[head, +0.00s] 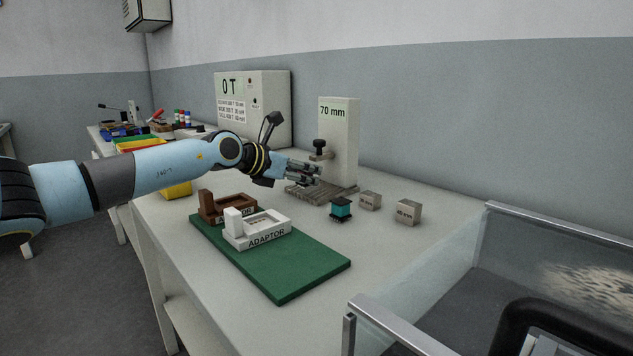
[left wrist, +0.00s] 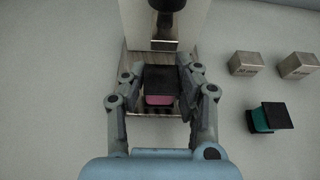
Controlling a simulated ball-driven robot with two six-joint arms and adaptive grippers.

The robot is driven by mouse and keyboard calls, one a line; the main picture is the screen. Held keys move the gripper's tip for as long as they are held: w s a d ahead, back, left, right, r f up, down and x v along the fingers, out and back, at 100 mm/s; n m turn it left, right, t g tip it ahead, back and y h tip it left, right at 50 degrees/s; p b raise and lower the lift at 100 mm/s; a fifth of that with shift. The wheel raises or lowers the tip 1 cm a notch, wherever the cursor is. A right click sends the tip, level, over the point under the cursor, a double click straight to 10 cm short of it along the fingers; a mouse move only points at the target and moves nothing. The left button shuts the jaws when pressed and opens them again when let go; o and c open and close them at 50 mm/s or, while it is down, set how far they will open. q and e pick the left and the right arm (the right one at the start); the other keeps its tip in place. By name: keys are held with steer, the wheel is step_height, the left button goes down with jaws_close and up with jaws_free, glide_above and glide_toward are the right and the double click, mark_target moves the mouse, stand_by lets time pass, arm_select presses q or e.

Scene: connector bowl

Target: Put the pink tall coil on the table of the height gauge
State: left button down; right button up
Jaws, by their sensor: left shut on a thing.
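The pink coil (left wrist: 159,99) has a black top and shows between the fingers of my left gripper (left wrist: 158,85) in the left wrist view. That gripper is shut on it, over the ribbed table of the height gauge (head: 297,191). I cannot tell whether the coil touches the table. The gauge has a white column (head: 342,140) marked 70 mm and a black knob (head: 320,146) above the table. In the head view the left gripper (head: 312,175) hides the coil. My right gripper is not in view.
A teal coil (head: 341,209) and two grey blocks (head: 370,200) (head: 407,212) stand right of the gauge. A green mat (head: 312,266) with a white adaptor (head: 262,228) and a brown holder (head: 222,206) lies in front. A white 0 T box (head: 270,105) stands behind. A glass-walled bin (head: 480,265) is at right.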

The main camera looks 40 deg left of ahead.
mark_target(316, 189)
arm_select(q)
steer(key=w, duration=0.2)
steer(key=w+b, duration=0.1)
steer(key=shift+w+d, duration=0.25)
steer(key=shift+w, duration=0.05)
steer(key=shift+s+f, duration=0.1)
steer(key=shift+f, duration=0.55)
steer(key=shift+s+a+r, duration=0.1)
steer(key=c, duration=1)
jaws_free()
